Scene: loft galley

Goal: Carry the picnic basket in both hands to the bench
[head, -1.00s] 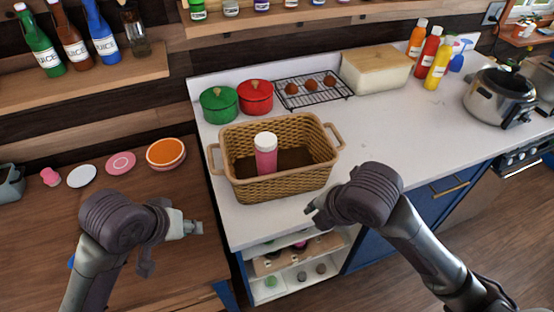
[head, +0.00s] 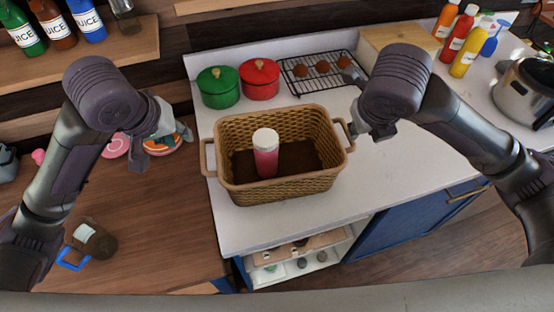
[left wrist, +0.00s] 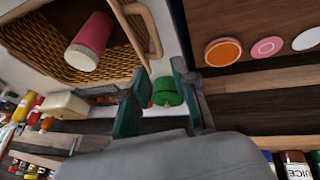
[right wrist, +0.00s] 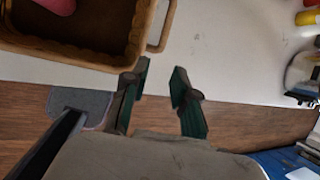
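The tan wicker picnic basket (head: 280,190) stands upright on the white counter, with a pink bottle with a white cap (head: 265,155) inside. It also shows in the left wrist view (left wrist: 38,52) and the right wrist view (right wrist: 75,54). My left gripper (head: 170,138) is open and empty, left of the basket and apart from its left handle (head: 207,157). My right gripper (right wrist: 160,68) is open; the right handle (right wrist: 163,28) lies beyond its fingertips, not between them. I cannot make out a bench.
Green (head: 218,87) and red (head: 260,79) pots and a rack (head: 315,72) stand behind the basket. Sauce bottles (head: 464,52) and a steel cooker (head: 528,88) are at the right. A brown mug (head: 97,240) sits on the wooden surface at left. Counter right of the basket is clear.

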